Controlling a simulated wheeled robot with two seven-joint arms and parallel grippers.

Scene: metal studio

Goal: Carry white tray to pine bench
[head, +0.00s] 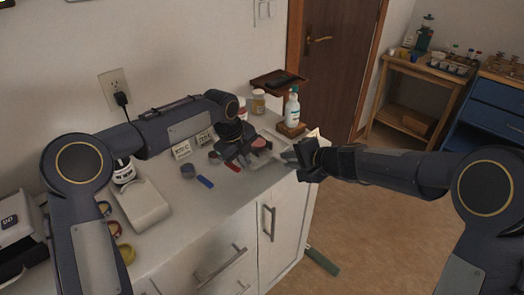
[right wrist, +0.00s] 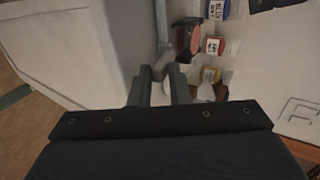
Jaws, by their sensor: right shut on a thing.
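The white tray (head: 263,160) is a small pale shape on the white cabinet top in the head view, largely hidden between my two hands. My left gripper (head: 240,158) is at its left side; its fingers are too dark and small to read. My right gripper (head: 288,157) is at its right side, over the cabinet's edge. In the right wrist view my right gripper's fingers (right wrist: 165,85) are close together on the tray's edge, which is hardly visible. The pine bench (head: 399,66) stands at the back right, with bottles and small containers on top.
A blue drawer unit (head: 495,105) stands right of the bench. The wooden floor (head: 370,220) between is open. A green strip (head: 322,262) lies by the cabinet.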

